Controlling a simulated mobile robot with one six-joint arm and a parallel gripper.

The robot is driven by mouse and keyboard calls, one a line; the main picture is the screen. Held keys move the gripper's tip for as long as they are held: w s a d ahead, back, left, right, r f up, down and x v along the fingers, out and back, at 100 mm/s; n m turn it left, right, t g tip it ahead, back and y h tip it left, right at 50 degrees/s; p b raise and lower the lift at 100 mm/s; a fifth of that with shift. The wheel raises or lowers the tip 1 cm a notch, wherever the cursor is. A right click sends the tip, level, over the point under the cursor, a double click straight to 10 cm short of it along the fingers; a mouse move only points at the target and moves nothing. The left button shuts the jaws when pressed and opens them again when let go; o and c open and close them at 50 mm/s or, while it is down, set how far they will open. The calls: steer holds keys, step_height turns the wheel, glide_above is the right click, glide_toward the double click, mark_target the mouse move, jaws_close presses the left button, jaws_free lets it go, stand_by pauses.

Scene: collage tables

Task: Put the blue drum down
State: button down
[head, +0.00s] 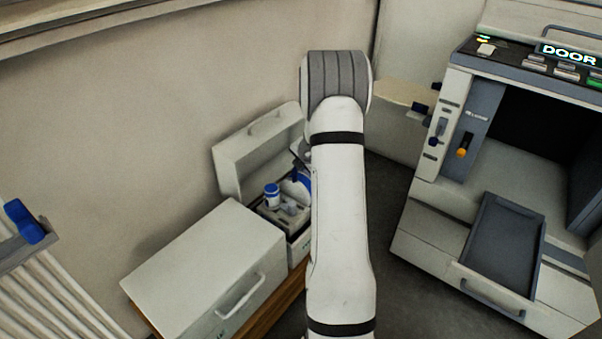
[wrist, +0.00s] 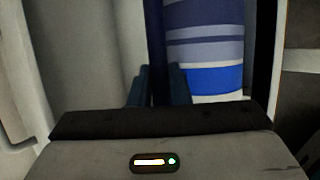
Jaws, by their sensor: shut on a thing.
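The blue drum (wrist: 203,50) shows large in the wrist view, right of the middle, with blue, pale and white bands. Its top is cut off by the frame edge. My gripper (wrist: 158,85) is shut on the blue drum, its dark fingers at the drum's left side; the exact contact is hard to see. In the head view a blue and white rounded part, likely the drum (head: 298,187), shows beside my arm in the open white case (head: 229,172). My arm hides the rest of it, and how the drum's base rests cannot be told.
A white bottle with a blue cap (head: 272,196) stands in the case beside small grey pieces. A closed white box (head: 205,270) is in front on a wooden surface. A machine with an open tray (head: 503,245) and a DOOR display stands at right. A wall closes the back.

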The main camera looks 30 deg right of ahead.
mark_target(297, 187)
step_height(297, 187, down, 7)
steer(key=b, duration=0.5)
steer(key=shift+b, duration=0.3)
steer(key=c, duration=1.4)
jaws_free()
steer(key=shift+f, duration=0.1)
steer(key=shift+o, duration=0.2)
steer(key=shift+s, duration=0.1)
